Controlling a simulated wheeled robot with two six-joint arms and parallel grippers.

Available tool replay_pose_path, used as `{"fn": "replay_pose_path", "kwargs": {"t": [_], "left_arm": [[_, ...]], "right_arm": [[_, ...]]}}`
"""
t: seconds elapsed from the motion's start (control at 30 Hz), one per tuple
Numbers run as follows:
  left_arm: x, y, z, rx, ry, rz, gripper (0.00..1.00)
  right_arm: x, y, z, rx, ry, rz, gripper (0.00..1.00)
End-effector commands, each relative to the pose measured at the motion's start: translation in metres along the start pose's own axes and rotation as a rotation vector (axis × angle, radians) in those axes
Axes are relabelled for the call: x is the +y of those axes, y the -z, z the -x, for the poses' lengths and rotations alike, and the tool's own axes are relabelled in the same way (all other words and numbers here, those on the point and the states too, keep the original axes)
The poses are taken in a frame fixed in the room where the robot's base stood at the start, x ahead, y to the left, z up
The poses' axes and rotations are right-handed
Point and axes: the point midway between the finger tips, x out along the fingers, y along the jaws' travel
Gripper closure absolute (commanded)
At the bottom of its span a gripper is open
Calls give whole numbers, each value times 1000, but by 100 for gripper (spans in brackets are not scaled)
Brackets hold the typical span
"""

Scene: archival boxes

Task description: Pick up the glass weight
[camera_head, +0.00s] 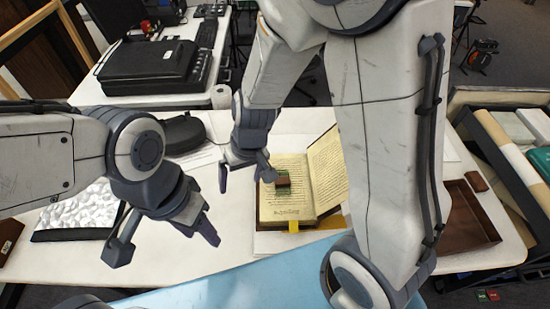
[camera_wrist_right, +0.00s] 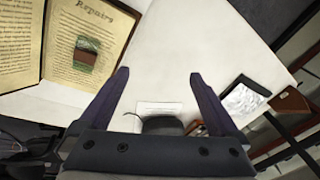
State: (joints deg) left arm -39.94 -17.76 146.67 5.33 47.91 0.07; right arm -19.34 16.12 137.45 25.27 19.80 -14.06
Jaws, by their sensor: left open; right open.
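A small green and reddish-brown block, seemingly the glass weight (camera_head: 282,180), lies on the left page of the open book (camera_head: 325,172). It also shows on the page in the right wrist view (camera_wrist_right: 86,54). My right gripper (camera_head: 245,176) is open and empty, just left of the block in the head view. In the right wrist view its open fingers (camera_wrist_right: 160,76) have bare table between them, with the block to their left. My left gripper (camera_head: 163,242) is open and empty over the front left of the table, well away from the book.
A black-framed panel with a crinkled white surface (camera_head: 80,214) lies at the left. A brown tray (camera_head: 468,222) is at the right, beside a large box of folders (camera_head: 492,150). A dark rounded object (camera_head: 182,134) stands behind my grippers. White table is clear between the grippers.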

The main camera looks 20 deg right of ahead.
Motion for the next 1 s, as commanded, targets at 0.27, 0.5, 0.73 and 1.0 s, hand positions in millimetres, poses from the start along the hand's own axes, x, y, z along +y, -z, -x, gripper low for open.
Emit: {"fn": "replay_pose_path", "kwargs": {"t": [0.27,0.5,0.73,1.0], "left_arm": [[4,3,52,0,0,1,50],[4,3,53,0,0,2,50],[2,1,26,0,0,0,50],[1,1,14,0,0,-1,50]], "right_arm": [[118,33,-42,56,-156,-326,3],[156,27,-63,63,-222,-402,3],[164,27,-96,63,-222,-403,3],[169,30,-115,64,-221,-403,3]]}}
